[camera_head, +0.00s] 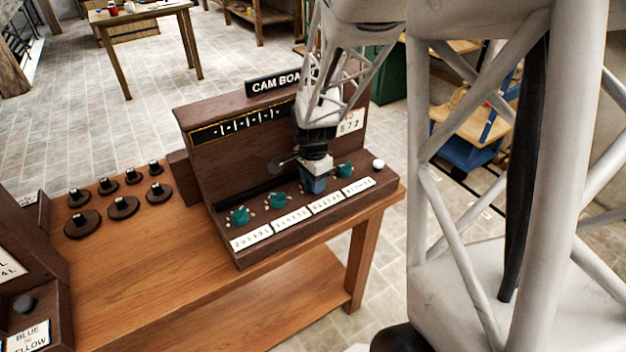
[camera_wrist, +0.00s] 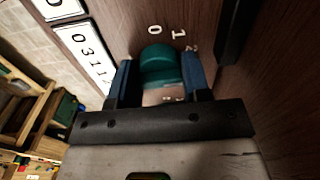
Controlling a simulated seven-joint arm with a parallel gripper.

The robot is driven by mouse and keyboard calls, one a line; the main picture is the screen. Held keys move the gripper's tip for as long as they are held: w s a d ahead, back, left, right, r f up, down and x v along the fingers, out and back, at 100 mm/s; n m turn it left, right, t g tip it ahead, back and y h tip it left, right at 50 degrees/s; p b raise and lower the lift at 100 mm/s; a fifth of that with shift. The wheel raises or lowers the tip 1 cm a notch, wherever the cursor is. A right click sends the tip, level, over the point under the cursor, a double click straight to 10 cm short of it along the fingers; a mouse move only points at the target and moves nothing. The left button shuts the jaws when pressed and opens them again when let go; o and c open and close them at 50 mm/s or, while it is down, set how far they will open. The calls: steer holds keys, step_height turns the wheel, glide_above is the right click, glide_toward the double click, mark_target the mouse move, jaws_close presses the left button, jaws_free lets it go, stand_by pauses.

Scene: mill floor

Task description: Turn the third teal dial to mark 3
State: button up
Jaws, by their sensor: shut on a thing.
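A row of teal dials runs along the sloped front of the dark wooden cam board (camera_head: 225,150). The first dial (camera_head: 239,215), second dial (camera_head: 277,200) and fourth dial (camera_head: 345,170) show in the head view. My gripper (camera_head: 313,186) is over the third place from the left and covers the dial there. In the wrist view, my blue fingers (camera_wrist: 159,80) stand on both sides of the third teal dial (camera_wrist: 158,58) and are shut on it. White marks 0, 1 and part of a 2 show around its far side; nearer marks are partly hidden. I cannot tell its setting.
White number cards (camera_head: 292,221) line the board's front edge, and a white knob (camera_head: 378,163) sits at its right end. Several black knobs on round dark bases (camera_head: 123,207) stand on the wooden bench (camera_head: 150,270) to the left. Another panel (camera_head: 20,285) is at far left.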

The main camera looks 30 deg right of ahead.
steer(key=shift+m, duration=1.2)
steer(key=o, duration=0.9)
steer(key=shift+o, duration=0.2)
steer(key=shift+r, duration=3.95)
